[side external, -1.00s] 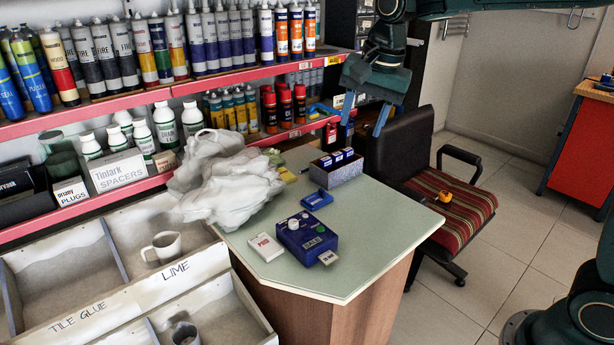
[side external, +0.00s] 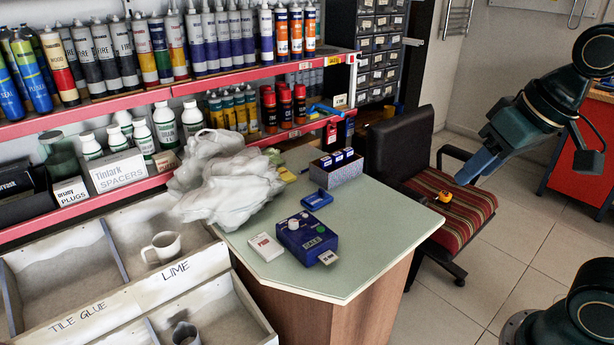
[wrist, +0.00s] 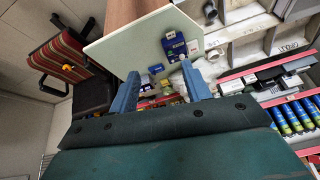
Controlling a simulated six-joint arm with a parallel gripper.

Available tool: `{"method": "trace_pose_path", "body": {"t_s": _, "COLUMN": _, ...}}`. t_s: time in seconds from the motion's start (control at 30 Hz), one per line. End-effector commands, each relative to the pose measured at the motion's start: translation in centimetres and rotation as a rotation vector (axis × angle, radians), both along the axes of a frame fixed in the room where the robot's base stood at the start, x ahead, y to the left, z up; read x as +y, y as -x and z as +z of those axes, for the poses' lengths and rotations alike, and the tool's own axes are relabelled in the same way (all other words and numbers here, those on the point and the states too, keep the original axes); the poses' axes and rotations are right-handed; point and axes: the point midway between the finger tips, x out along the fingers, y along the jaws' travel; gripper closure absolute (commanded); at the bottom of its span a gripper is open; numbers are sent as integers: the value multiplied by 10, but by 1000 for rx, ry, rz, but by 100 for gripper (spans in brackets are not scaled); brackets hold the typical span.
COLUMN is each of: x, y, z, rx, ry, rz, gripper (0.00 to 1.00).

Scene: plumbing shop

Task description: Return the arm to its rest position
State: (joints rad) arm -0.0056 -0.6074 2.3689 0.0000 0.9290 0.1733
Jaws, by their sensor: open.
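My gripper (side external: 476,166) is at the right in the side external view, in the air near the office chair and well clear of the counter. Its blue fingers point down and to the left. In the wrist view my gripper (wrist: 160,88) shows two blue fingers spread apart with nothing held between them. The counter (side external: 362,246) stands in the middle. On it are a blue card device (side external: 306,238) with a card in its front slot, a white box (side external: 266,247), a grey box with blue-topped items (side external: 336,172) and a small blue tray (side external: 317,199).
The office chair (side external: 402,142) with a striped seat stands behind the counter, close to my gripper. A crumpled white bag (side external: 226,180) lies at the counter's left. Shelves of tubes (side external: 330,60) line the back. Open tiled floor (side external: 500,270) lies at the right. A red cabinet (side external: 588,150) stands far right.

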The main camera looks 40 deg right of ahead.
Motion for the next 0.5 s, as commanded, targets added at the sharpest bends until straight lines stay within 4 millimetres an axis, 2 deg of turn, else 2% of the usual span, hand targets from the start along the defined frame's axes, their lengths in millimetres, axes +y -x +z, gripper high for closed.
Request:
{"method": "trace_pose_path", "body": {"t_s": 0.03, "x": 0, "y": 9, "z": -4, "rx": -11, "ry": 16, "rz": 30, "gripper": 52}}
{"method": "trace_pose_path", "body": {"t_s": 0.2, "x": -1, "y": 29, "z": -17, "rx": -34, "ry": 60, "rz": 114, "gripper": 52}}
{"method": "trace_pose_path", "body": {"t_s": 0.5, "x": -1, "y": 36, "z": -23, "rx": -41, "ry": 80, "rz": 151, "gripper": 52}}
